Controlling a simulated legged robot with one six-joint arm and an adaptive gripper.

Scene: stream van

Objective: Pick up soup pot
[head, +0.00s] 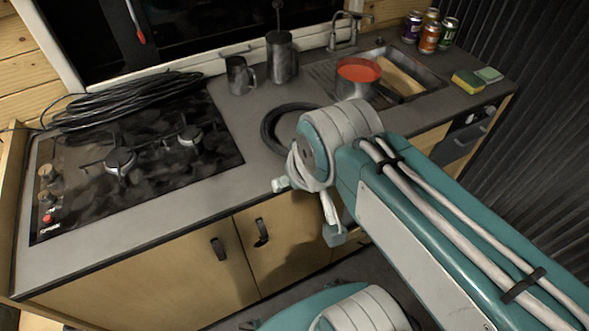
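The soup pot (352,90) is a small pot with a dark handle and an orange-red top surface. It stands upright at the left part of the sink (438,82), and its handle points to the lower right. My arm crosses the right half of the head view, and its bent joint is in front of the counter, nearer than the pot. My gripper (333,233) shows only in part below that joint, in front of the cupboard doors. It is apart from the pot in the picture. Its fingers are not clear enough to tell open from shut.
A gas hob (140,165) with a coiled black cable (130,97) is at left. A dark mug (240,76) and a tall dark press (282,58) stand behind. A black ring (272,132) lies near my arm. Several cans (430,38) and sponges (467,82) are at right. A tap (345,30) rises behind the pot.

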